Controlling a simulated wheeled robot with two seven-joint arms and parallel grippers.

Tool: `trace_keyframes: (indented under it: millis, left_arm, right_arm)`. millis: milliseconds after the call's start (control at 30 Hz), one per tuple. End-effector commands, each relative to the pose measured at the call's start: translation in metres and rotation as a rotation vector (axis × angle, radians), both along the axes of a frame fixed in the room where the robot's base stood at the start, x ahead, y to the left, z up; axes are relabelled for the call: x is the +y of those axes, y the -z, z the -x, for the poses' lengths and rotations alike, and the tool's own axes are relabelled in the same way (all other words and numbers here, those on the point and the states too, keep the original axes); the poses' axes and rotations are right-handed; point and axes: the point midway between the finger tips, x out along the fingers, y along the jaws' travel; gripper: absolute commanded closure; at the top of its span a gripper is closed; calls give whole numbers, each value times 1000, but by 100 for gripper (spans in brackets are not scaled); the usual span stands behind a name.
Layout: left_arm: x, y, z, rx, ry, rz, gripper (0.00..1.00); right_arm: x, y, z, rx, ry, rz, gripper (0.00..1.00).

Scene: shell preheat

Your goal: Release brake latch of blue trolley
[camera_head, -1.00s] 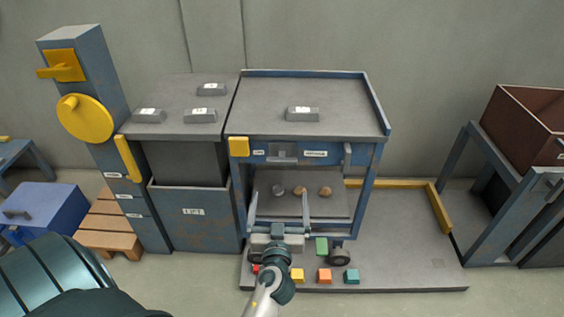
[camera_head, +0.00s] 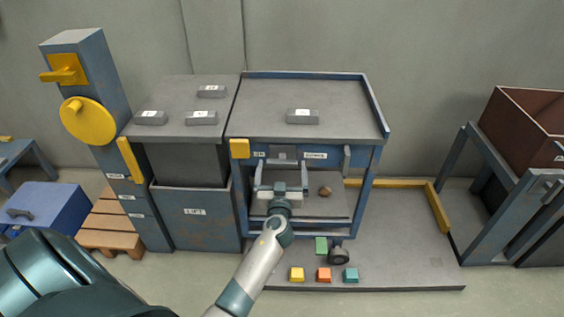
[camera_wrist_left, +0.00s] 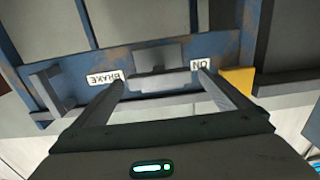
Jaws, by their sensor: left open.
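The blue trolley (camera_head: 371,190) has a grey top and stands in the middle of the head view. On its front rail, the grey brake latch (camera_head: 284,152) sits between two white labels. In the left wrist view the latch (camera_wrist_left: 158,58) lies between the labels "BRAKE" (camera_wrist_left: 104,77) and "ON" (camera_wrist_left: 202,64). My left gripper (camera_head: 282,166) is open and empty in front of the rail. Its fingers, also in the left wrist view (camera_wrist_left: 160,80), point at the rail, one toward each side of the latch. Contact cannot be told. My right gripper is not in view.
A yellow block (camera_head: 239,148) sits at the rail's left end, and a grey handle (camera_head: 347,157) at its right. Several coloured blocks lie on the floor plate (camera_head: 410,274). A grey cabinet (camera_head: 198,217) adjoins on the left.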

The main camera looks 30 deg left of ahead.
Motion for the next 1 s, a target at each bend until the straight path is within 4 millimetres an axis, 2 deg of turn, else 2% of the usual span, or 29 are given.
trace_keyframes:
  millis: [200,600,633,700,800,1000]
  left_arm:
    - [11,0,-19,1,1,-1,3]
    - [14,0,-23,0,1,0,3]
    - [13,0,-23,0,1,0,8]
    - [13,0,-23,0,1,0,25]
    - [13,0,-23,0,1,0,44]
    - [13,0,-23,2,0,-3,44]
  right_arm:
    - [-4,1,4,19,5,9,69]
    - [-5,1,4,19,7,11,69]
    - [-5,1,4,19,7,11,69]
    - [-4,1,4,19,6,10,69]
    - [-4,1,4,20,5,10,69]
    - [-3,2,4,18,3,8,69]
